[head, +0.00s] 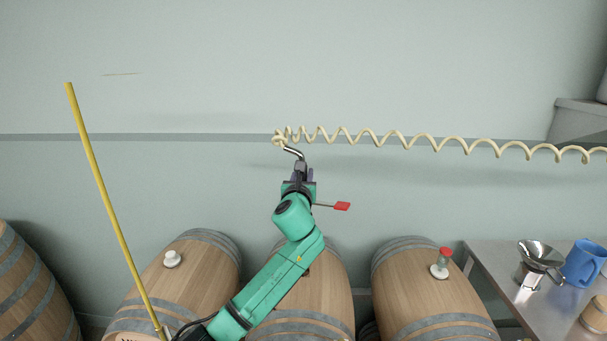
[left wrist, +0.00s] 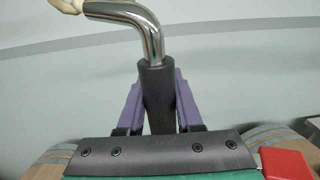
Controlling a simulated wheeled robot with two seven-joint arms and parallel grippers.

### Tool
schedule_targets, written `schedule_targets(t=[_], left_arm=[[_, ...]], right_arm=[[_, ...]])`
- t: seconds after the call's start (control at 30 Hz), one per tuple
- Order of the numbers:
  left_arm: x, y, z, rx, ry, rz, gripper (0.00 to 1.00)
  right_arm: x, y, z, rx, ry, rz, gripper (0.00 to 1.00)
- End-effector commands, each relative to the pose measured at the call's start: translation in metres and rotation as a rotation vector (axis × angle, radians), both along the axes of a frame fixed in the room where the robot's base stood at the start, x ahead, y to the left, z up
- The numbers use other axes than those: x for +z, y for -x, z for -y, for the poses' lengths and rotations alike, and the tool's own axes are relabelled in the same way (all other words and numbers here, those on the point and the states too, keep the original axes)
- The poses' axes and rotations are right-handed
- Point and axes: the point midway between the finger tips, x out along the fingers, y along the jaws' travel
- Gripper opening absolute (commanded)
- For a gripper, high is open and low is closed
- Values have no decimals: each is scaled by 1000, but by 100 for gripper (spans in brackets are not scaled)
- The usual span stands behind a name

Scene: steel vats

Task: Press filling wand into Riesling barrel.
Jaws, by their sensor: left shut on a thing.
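The filling wand (head: 294,152) has a bent chrome pipe and a dark grip. My left gripper (head: 299,180) is shut on that grip, and the wand also shows in the left wrist view (left wrist: 153,75) between the purple fingers. A cream coiled hose (head: 400,141) joins its upper end. The wand's lower part is hidden behind my arm. The gripper is raised above the middle barrel (head: 325,290), whose top is partly covered by my arm. The left barrel (head: 205,285) has a white bung (head: 172,258). I cannot tell which barrel is Riesling. My right gripper is out of view.
The right barrel (head: 415,290) carries a white fitting with a red top (head: 445,252). A yellow rod (head: 105,190) rises at the left. A red tab (head: 342,206) sticks out beside my gripper. A steel table (head: 490,270) holds a metal funnel-topped pot (head: 537,260) and blue mug (head: 583,263).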

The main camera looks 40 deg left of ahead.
Motion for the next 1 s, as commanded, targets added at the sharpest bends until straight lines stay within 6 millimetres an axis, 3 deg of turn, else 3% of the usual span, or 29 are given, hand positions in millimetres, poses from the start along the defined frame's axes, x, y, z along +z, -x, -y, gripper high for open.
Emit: schedule_targets(t=[0.2, 0.47, 0.9, 1.0], left_arm=[[4, 2, 1, -4, -2, -3, 0], [-21, 2, 1, -3, 0, -1, 0], [-56, 1, 1, -4, 0, -1, 0], [-53, 1, 1, -4, 1, -1, 0]], right_arm=[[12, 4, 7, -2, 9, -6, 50], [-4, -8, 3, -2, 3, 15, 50], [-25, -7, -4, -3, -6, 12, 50], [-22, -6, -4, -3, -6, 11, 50]])
